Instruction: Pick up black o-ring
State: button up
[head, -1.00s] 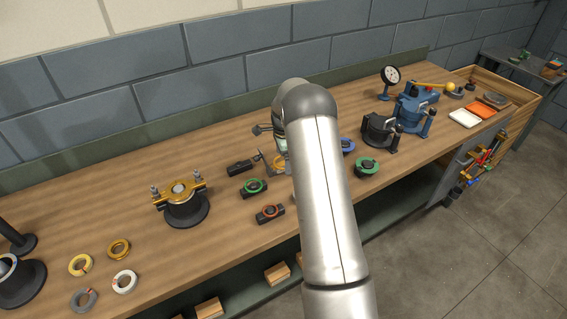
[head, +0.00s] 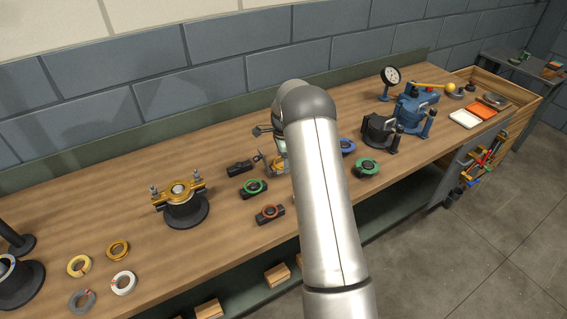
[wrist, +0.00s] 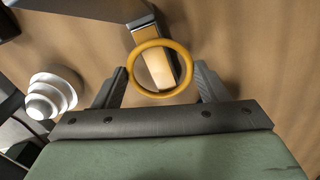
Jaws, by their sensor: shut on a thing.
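In the wrist view an amber-yellow ring (wrist: 135,66) sits between the fingertips of my gripper (wrist: 162,80), which is shut on it. A dark block with a pale orange top (wrist: 145,30) shows behind and through the ring. I cannot tell whether the ring touches the block. In the head view my arm hides most of my gripper (head: 282,152). I cannot make out a black o-ring; a dark holder (head: 241,168) lies just left of my gripper, and any black ring on it would be hard to see.
Holders with a green ring (head: 253,187) and a red-orange ring (head: 269,213) lie nearby. A casing with a gold clamp (head: 181,200) stands to the left. Blue (head: 347,146) and green-topped (head: 366,168) pieces lie right of my arm. In the wrist view a stepped pale metal part (wrist: 50,95) stands at left.

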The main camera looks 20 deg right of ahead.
jog(key=shift+r+p, duration=0.4)
jog(key=shift+p, duration=0.15)
jog(key=shift+w+r+b, duration=0.1)
jog(key=shift+r+b, duration=0.25)
jog(key=shift+b, duration=0.05)
jog(key=s+a+r+b, duration=0.3)
jog(key=s+r+b, duration=0.3)
jog(key=s+r, duration=0.6)
jog(key=shift+s+a, duration=0.4)
jog(key=shift+s, duration=0.45)
